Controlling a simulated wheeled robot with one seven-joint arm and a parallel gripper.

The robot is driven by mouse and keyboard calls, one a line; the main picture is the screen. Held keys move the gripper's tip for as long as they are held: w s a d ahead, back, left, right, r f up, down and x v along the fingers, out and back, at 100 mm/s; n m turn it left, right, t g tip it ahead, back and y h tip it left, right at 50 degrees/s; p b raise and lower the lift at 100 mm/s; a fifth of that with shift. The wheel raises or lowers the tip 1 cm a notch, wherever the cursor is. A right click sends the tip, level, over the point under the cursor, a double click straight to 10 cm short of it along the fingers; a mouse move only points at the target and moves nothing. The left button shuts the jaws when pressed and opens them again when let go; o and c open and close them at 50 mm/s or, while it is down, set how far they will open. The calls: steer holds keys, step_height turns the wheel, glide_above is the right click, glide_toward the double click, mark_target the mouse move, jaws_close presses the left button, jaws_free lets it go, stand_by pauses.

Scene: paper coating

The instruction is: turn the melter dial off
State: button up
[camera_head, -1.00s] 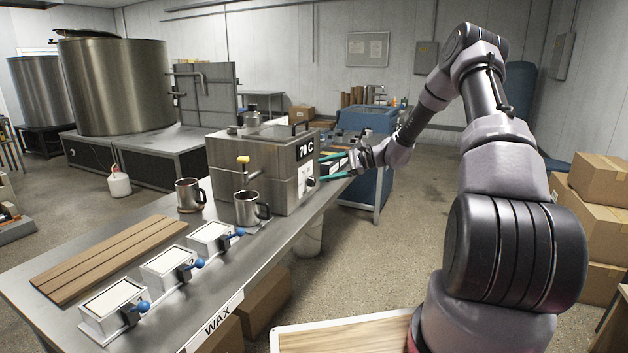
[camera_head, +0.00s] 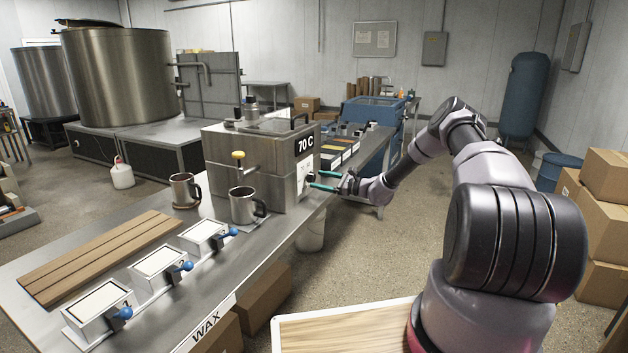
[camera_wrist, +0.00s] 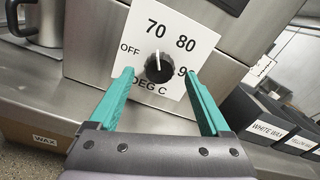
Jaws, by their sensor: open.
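The melter (camera_head: 247,165) is a steel box on the bench with a "70 C" label on its side. Its black dial (camera_wrist: 158,68) sits on a white plate (camera_wrist: 186,37) marked OFF, 70, 80, a partly hidden 9 and DEG C. The dial's white pointer line points up in the wrist view, close to the 70. My gripper (camera_wrist: 162,82) is open, with its green fingers on either side of the dial and apart from it. In the head view my gripper (camera_head: 322,181) is beside the melter's right face.

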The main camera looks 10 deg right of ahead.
mark_target(314, 179)
steer(key=shift+x, duration=1.6)
steer(key=shift+c, duration=0.3)
jaws_close()
steer(key=shift+n, duration=0.3)
steer(key=n, duration=0.5)
steer(key=shift+n, duration=0.3)
steer(key=n, duration=0.5)
steer(key=shift+n, duration=0.3)
